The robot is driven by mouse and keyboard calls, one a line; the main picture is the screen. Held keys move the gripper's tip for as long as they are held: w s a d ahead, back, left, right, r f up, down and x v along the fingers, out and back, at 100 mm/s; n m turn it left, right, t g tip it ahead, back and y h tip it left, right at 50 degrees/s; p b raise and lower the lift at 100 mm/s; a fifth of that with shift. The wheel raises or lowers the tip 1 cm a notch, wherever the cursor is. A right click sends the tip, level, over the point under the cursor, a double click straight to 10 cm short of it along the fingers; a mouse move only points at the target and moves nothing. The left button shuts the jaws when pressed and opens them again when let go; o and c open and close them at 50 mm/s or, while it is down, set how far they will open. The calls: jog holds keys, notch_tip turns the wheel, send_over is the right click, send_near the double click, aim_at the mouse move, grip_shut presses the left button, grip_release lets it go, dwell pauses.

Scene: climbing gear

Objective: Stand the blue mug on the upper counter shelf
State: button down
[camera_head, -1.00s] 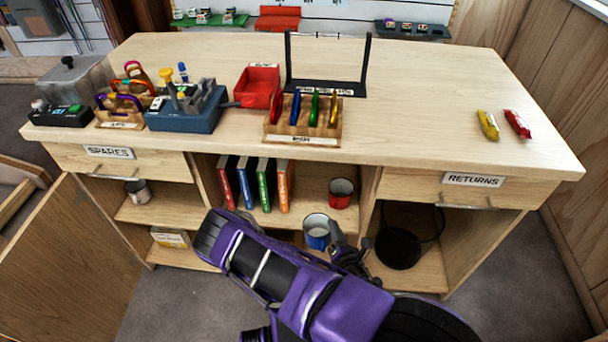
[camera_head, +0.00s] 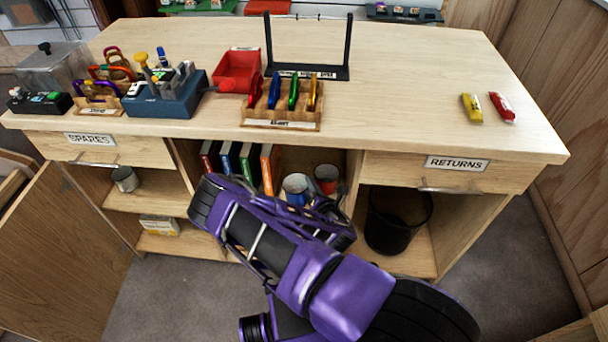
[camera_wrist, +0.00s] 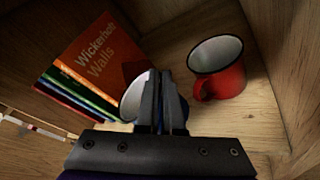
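The blue mug (camera_head: 296,190), with a white inside, is at the opening of the counter's middle bay. My gripper (camera_head: 318,200) is at its right side in the head view. In the wrist view my gripper's fingers (camera_wrist: 157,80) are nearly together on the blue mug (camera_wrist: 179,108) and hide much of it; the exact grip spot is hidden. The upper counter shelf (camera_wrist: 172,62) holds the red mug (camera_wrist: 217,68) to the right and a row of books (camera_wrist: 90,65) to the left. The blue mug is between them; whether its base touches the shelf is hidden.
The bay's side wall (camera_wrist: 297,75) stands right of the red mug. A black bin (camera_head: 398,220) is in the right bay, and a metal can (camera_head: 125,179) in the left one. The counter top (camera_head: 400,90) overhangs the bay. An open door (camera_head: 65,250) stands at left.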

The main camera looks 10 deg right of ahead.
jog(key=w+f, duration=0.1)
jog(key=w, duration=0.1)
jog(key=w+f, duration=0.1)
jog(key=w, duration=0.1)
jog(key=w+f+b, duration=0.1)
jog(key=w, duration=0.1)
jog(key=shift+w+a+f, duration=0.25)
jog(key=shift+w+a, duration=0.05)
jog(key=shift+w, duration=0.1)
jog(key=c, duration=1.1)
grip_release()
jog(key=shift+o, duration=0.2)
jog(key=shift+s, duration=0.1)
jog(key=p+v, duration=0.1)
jog(key=v, duration=1.1)
